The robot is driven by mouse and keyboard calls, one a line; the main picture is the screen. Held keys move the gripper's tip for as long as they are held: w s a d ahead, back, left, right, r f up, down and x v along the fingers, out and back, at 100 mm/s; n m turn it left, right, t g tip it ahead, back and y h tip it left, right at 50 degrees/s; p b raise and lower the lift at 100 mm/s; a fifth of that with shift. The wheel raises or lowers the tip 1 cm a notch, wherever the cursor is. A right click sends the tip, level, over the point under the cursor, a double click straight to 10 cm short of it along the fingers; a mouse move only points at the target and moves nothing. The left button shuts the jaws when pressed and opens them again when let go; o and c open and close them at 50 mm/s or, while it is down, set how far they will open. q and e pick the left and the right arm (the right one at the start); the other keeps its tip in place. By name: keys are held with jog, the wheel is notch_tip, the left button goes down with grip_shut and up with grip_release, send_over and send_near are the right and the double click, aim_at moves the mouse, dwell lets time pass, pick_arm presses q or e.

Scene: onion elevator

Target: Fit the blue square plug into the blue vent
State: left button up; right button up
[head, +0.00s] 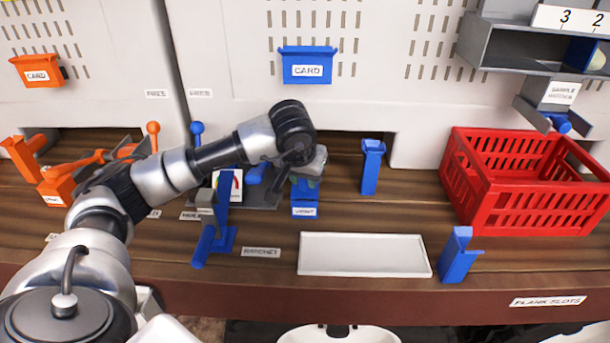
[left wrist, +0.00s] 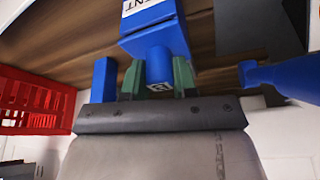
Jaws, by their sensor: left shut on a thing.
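My left gripper (head: 306,178) is over the blue vent (head: 304,198), which stands on the wooden counter with a VENT label on its front. In the left wrist view, the green fingers of my left gripper (left wrist: 158,78) are shut on a small blue plug (left wrist: 158,66) with a light mark on its end. The blue vent (left wrist: 152,38) lies straight beyond the plug, lined up closely with it. I cannot tell whether the plug is touching the vent or partly inside it. In the head view the plug is hidden by my gripper. My right gripper is not in view.
A blue post (head: 372,168) stands right of the vent. A blue bracket (head: 218,222) and a gauge (head: 228,184) are close on the left. A white tray (head: 364,255) lies in front, with a red crate (head: 490,205) farther right. The white wall panel is behind.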

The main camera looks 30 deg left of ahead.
pick_arm(q)
jog(key=o, duration=1)
